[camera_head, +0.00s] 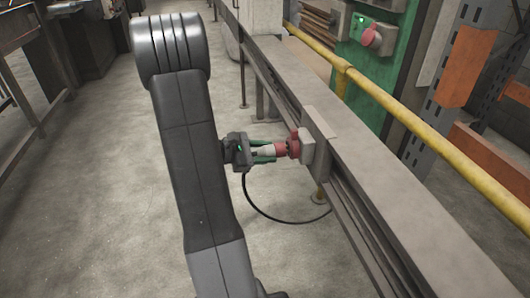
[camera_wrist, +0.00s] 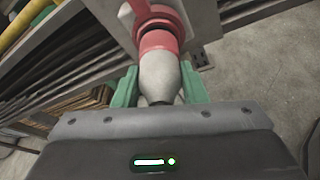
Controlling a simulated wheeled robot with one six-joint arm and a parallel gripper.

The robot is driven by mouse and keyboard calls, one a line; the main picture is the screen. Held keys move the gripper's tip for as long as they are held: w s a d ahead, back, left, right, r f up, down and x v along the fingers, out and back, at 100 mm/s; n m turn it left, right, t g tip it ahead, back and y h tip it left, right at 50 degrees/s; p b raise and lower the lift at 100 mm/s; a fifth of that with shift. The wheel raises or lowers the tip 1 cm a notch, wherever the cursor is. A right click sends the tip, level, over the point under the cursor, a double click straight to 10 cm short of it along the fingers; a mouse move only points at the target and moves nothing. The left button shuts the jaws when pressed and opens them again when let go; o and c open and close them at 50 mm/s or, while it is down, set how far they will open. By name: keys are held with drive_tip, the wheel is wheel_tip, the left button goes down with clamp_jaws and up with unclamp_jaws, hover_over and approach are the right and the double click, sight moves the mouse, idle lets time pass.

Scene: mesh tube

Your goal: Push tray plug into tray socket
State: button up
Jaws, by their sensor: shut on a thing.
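The tray plug (camera_head: 266,150), with a pale body and a red front collar, is held between the green fingers of my gripper (camera_head: 264,153). In the wrist view the plug (camera_wrist: 158,75) lies between both green fingers (camera_wrist: 158,92). Its red front end meets the red tray socket (camera_head: 294,144), which sits on a grey box on the side of the metal tray. The socket (camera_wrist: 155,14) also shows at the top of the wrist view. Plug and socket look in line and touching; how deep the plug sits is hidden.
The long grey cable tray (camera_head: 370,190) runs diagonally at the right, with a yellow rail (camera_head: 420,130) behind it. A black cable (camera_head: 262,212) hangs from the plug in a loop. A green panel (camera_head: 375,75) with another red socket (camera_head: 372,37) stands behind.

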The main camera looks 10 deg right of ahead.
drive_tip(key=shift+d, duration=0.6)
drive_tip(key=o, duration=1)
drive_tip(key=shift+a, duration=0.1)
drive_tip(key=p+v, duration=0.3)
drive_tip(key=v, duration=1)
drive_tip(key=shift+a+p, duration=0.35)
drive_tip(key=shift+p, duration=0.05)
drive_tip(key=shift+d, duration=0.1)
drive_tip(key=b+x, duration=0.4)
drive_tip(key=x, duration=0.9)
drive_tip(key=shift+d, duration=0.2)
drive_tip(key=shift+r, duration=0.1)
